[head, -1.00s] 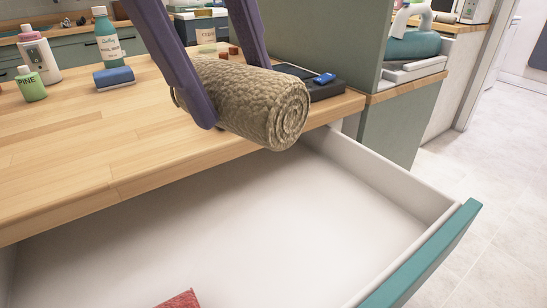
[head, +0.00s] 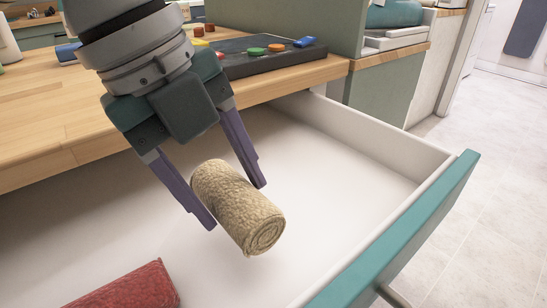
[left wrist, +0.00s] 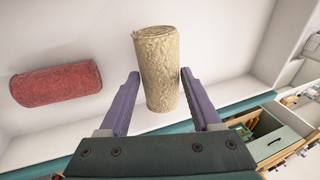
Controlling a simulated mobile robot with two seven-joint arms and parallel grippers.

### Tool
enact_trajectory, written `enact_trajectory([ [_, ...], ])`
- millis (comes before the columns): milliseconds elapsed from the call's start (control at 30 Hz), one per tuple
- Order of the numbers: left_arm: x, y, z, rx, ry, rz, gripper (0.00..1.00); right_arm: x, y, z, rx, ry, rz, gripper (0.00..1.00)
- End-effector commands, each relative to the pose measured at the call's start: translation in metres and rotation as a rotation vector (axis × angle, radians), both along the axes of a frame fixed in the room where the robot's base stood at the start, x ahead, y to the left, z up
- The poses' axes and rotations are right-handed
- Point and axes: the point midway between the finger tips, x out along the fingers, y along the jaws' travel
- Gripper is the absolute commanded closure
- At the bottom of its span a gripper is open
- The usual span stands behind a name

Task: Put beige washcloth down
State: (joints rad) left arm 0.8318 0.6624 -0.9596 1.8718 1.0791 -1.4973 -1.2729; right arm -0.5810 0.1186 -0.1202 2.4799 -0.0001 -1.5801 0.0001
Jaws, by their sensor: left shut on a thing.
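The beige washcloth (head: 238,205) is a rolled-up cylinder inside the open drawer (head: 385,133). Its spiral end faces the front right in the head view. My left gripper (head: 237,208) reaches down into the drawer with one purple finger on each side of the roll and is shut on it. In the left wrist view the beige washcloth (left wrist: 160,70) stands out between the fingers, against the white drawer floor. I cannot tell whether it touches the floor. My right gripper is not in view.
A red rolled cloth (head: 130,287) lies in the drawer's near left part; it also shows in the left wrist view (left wrist: 57,84). The drawer's teal front (head: 405,235) is at the right. A dark tray (head: 262,62) with coloured pieces is on the wooden counter (head: 45,115). The drawer floor's right part is bare.

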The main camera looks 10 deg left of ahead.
Motion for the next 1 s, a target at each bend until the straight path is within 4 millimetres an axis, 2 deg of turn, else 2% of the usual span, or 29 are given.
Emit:
enact_trajectory([
  [133, 0.000, 0.000, -0.014, 0.001, 0.002, 0.001, 0.98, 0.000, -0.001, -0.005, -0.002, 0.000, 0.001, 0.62],
  [300, -0.001, 0.000, -0.042, 0.000, 0.003, 0.000, 0.98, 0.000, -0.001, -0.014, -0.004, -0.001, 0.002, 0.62],
  [700, 0.000, 0.000, -0.047, 0.000, 0.000, 0.000, 0.98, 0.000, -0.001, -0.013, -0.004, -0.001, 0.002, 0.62],
  [733, 0.000, 0.000, -0.046, 0.000, 0.000, 0.000, 0.32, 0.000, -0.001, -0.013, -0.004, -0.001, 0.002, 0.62],
  [933, 0.000, 0.000, -0.046, 0.000, 0.000, 0.000, 0.09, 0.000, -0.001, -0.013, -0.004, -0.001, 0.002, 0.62],
  [1000, 0.000, 0.000, -0.046, 0.000, 0.000, 0.000, 0.05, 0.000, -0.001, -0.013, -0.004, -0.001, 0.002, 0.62],
])
